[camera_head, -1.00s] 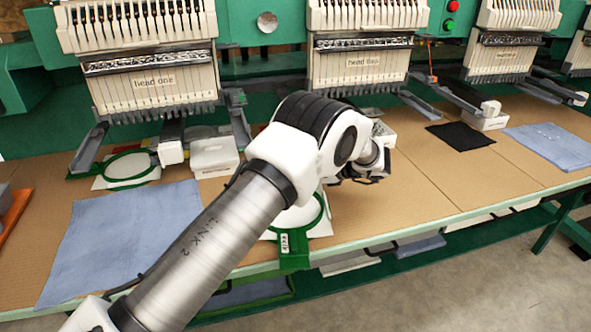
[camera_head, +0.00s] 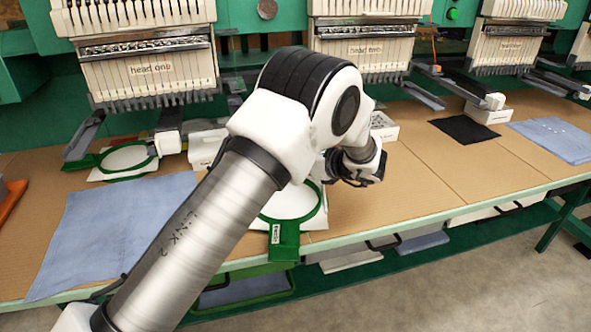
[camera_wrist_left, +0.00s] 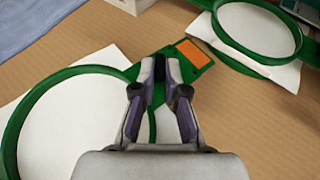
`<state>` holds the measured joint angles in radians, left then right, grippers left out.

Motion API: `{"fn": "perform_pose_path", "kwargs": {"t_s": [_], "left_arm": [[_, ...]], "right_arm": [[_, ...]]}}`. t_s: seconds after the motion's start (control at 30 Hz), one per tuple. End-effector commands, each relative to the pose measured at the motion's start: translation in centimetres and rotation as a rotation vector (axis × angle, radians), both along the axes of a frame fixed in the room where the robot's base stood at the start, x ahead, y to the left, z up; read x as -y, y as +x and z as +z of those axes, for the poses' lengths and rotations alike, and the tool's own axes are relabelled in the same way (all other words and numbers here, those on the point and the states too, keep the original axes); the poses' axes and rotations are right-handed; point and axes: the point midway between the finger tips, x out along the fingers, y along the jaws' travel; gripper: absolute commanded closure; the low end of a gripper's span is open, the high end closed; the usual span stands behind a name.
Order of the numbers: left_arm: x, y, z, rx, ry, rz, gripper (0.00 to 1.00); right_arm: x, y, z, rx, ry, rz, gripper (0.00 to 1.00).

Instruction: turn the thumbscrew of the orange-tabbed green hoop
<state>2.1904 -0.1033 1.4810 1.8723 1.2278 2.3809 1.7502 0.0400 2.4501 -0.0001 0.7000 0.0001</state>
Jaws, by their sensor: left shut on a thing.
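In the left wrist view the green hoop (camera_wrist_left: 12,118) lies at the left around white fabric. Its green bracket with an orange tab (camera_wrist_left: 194,53) sits just beyond my left gripper (camera_wrist_left: 161,72). The two fingertips are close together at the hoop's edge beside the tab, shut on a small part there, taken to be the thumbscrew, which the fingers mostly hide. In the head view my left gripper (camera_head: 362,168) is low over the table, its fingertips unclear. The orange tab cannot be made out there. My right gripper is not in view.
A second green hoop (camera_wrist_left: 224,32) on white fabric lies at the upper right of the wrist view. In the head view a hoop with a white-labelled green bracket (camera_head: 285,248) lies at the table's front edge. Blue cloth (camera_head: 105,235) lies left; embroidery heads (camera_head: 150,70) stand behind.

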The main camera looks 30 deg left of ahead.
Motion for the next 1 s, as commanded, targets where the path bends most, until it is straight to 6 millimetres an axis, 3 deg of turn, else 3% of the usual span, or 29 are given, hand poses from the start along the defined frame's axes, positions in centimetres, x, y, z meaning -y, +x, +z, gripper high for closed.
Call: {"fn": "perform_pose_path", "kwargs": {"t_s": [0.03, 0.17, 1.0], "left_arm": [[0.0, -0.2, -0.7, 0.001, 0.001, -0.041, 1.00], [-0.1, -0.5, -0.7, 0.002, 0.000, -0.149, 1.00], [-0.1, -0.4, 0.0, 0.001, 0.000, -0.170, 1.00]], "right_arm": [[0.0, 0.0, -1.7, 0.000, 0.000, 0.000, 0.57], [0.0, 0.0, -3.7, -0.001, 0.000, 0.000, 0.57], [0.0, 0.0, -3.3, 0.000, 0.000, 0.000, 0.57]]}}
